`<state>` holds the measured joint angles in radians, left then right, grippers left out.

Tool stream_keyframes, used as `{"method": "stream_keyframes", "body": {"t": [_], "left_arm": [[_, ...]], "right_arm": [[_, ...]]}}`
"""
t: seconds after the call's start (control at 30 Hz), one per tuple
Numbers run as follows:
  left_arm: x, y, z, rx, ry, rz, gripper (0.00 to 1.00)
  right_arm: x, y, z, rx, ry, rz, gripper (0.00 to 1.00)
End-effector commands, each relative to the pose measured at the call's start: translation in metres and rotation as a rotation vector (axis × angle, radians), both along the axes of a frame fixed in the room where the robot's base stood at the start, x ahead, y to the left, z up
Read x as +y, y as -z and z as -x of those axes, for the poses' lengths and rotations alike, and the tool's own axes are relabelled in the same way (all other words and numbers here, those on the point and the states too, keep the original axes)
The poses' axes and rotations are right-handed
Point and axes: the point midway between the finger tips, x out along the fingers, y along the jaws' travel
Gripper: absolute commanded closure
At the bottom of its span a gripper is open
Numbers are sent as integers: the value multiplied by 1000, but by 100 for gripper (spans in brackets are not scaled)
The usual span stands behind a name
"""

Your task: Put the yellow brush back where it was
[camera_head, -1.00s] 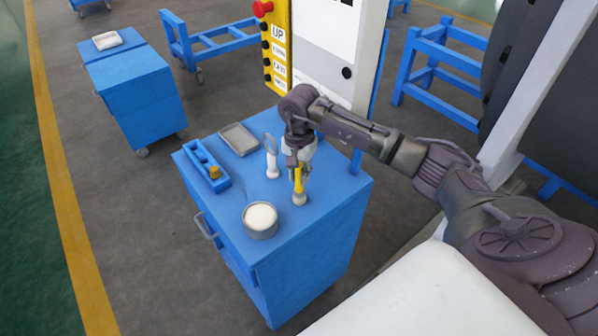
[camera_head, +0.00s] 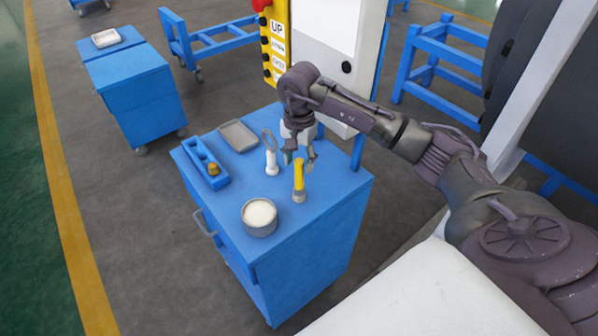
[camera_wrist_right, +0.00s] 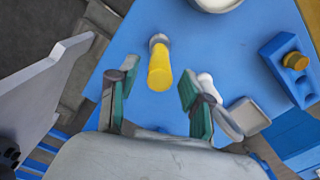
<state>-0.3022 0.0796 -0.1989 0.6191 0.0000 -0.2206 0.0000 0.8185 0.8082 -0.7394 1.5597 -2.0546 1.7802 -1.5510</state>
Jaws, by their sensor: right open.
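The yellow brush (camera_head: 298,178) stands upright on the blue cabinet top (camera_head: 322,205), its grey end down. In the right wrist view the brush (camera_wrist_right: 160,65) shows between and ahead of the fingertips, touching neither. My right gripper (camera_head: 299,155) is open and empty, just behind and above the brush; its two green-padded fingers (camera_wrist_right: 158,98) are spread apart in the right wrist view. My left gripper is not in view.
A white-handled tool with a ring (camera_head: 270,155) stands close left of the brush. A round pot with white contents (camera_head: 259,218), a blue holder with a yellow knob (camera_head: 206,164) and a grey tray (camera_head: 238,136) are also on the cabinet. The front right top is clear.

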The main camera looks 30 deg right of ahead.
Motion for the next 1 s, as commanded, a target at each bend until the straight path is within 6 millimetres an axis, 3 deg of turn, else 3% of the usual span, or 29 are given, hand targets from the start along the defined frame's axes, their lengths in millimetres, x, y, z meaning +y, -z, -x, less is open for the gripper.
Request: {"method": "stream_keyframes", "body": {"t": [0.2, 0.4, 1.0], "left_arm": [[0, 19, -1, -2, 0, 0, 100], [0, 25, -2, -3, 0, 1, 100], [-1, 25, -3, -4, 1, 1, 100]], "right_arm": [[-1, -45, -2, -7, -1, 0, 51], [-1, -72, -2, -3, 1, 0, 51], [-1, -79, -1, 0, 0, 0, 51]]}}
